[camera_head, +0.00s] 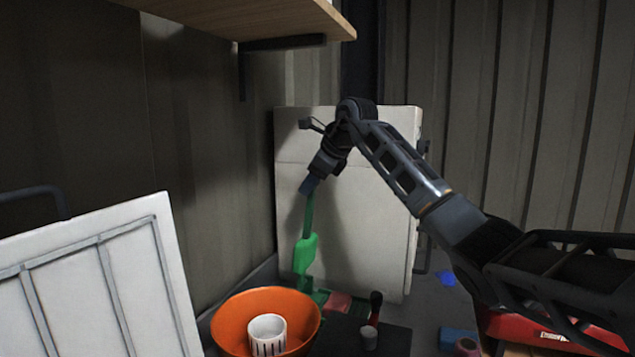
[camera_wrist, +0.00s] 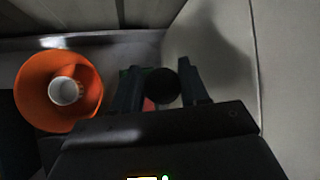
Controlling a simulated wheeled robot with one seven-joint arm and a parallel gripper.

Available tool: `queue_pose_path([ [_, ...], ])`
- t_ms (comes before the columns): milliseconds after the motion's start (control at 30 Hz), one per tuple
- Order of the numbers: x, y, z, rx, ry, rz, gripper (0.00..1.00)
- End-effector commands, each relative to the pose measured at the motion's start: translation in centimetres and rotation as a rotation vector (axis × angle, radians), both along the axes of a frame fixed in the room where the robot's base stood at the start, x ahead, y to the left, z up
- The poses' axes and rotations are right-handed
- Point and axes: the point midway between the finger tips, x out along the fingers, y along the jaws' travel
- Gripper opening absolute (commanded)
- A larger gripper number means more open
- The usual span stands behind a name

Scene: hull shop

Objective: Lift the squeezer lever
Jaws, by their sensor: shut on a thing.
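The green squeezer (camera_head: 305,256) stands at the back, beside the orange bowl. Its lever (camera_head: 309,215) points up, nearly upright with a slight tilt. My gripper (camera_head: 310,186) reaches down from above and is shut on the lever's upper end. In the wrist view, my gripper (camera_wrist: 162,90) has its two dark fingers either side of a dark round end, with a little green behind. The fingers hide much of the squeezer there. The squeezer's base is partly hidden behind the bowl in the head view.
An orange bowl (camera_head: 222,325) with a white cup (camera_head: 267,335) stands close to the squeezer's left. A large white panel (camera_head: 345,225) stands close behind. A dark block (camera_head: 392,342) and a red-handled tool (camera_head: 375,308) lie right of it. A wooden shelf (camera_head: 250,18) hangs above left.

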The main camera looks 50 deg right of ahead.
Motion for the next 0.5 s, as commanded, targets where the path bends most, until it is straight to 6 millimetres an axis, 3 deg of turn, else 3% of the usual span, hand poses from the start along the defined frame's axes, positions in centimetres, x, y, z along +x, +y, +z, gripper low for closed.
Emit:
queue_pose_path([
  [367,0.51,0.27,0.28,-0.011,-0.009,0.003,0.0],
  [400,0.52,0.28,0.29,-0.01,-0.01,0.003,0.46],
  [500,0.49,0.29,0.28,-0.009,-0.009,0.004,0.56],
])
